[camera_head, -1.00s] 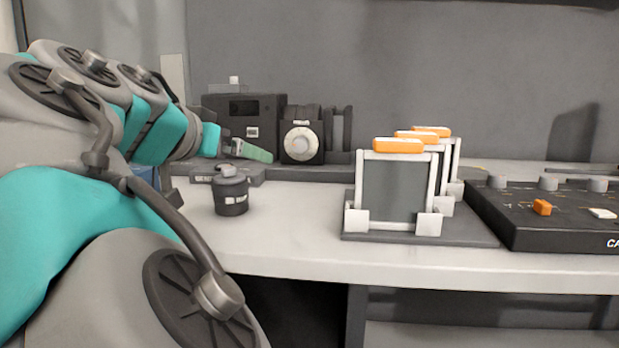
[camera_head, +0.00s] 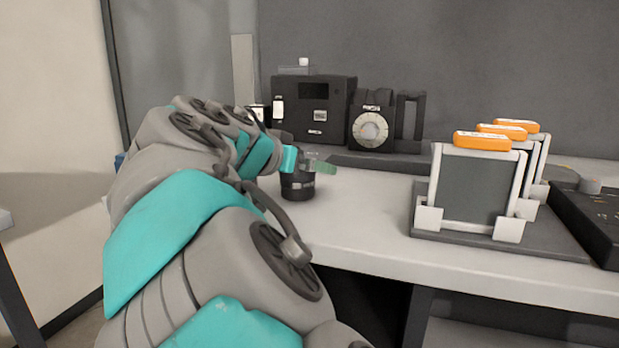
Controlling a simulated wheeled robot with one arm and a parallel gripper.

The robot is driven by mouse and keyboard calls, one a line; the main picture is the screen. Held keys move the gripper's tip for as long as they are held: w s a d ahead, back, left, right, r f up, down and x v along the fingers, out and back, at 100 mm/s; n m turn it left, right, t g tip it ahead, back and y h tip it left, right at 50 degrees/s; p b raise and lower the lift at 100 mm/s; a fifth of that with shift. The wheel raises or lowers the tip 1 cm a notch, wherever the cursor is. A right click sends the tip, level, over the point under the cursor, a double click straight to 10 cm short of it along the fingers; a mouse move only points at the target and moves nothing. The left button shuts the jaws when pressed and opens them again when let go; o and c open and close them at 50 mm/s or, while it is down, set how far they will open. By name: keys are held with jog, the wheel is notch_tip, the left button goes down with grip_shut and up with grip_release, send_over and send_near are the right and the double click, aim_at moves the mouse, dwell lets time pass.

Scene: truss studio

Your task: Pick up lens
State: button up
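The lens looks to be the small black cylinder (camera_head: 298,187) standing upright on the light worktop, left of the middle in the head view. It has a pale label on its side. My gripper (camera_head: 318,166) is at the top of the lens, and a green finger reaches out to the right just above it. The gripper and wrist hide the lens's top. I cannot tell whether the gripper touches the lens or how far its fingers are apart.
A black box-like device (camera_head: 314,112) and a black unit with a pale dial (camera_head: 371,124) stand behind. Upright framed panels with orange tops (camera_head: 482,142) stand on the right, beside a dark control console (camera_head: 592,215). The worktop (camera_head: 365,215) between lens and panels is clear.

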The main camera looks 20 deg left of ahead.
jog(key=shift+c, duration=0.4)
grip_shut()
dwell(0.4)
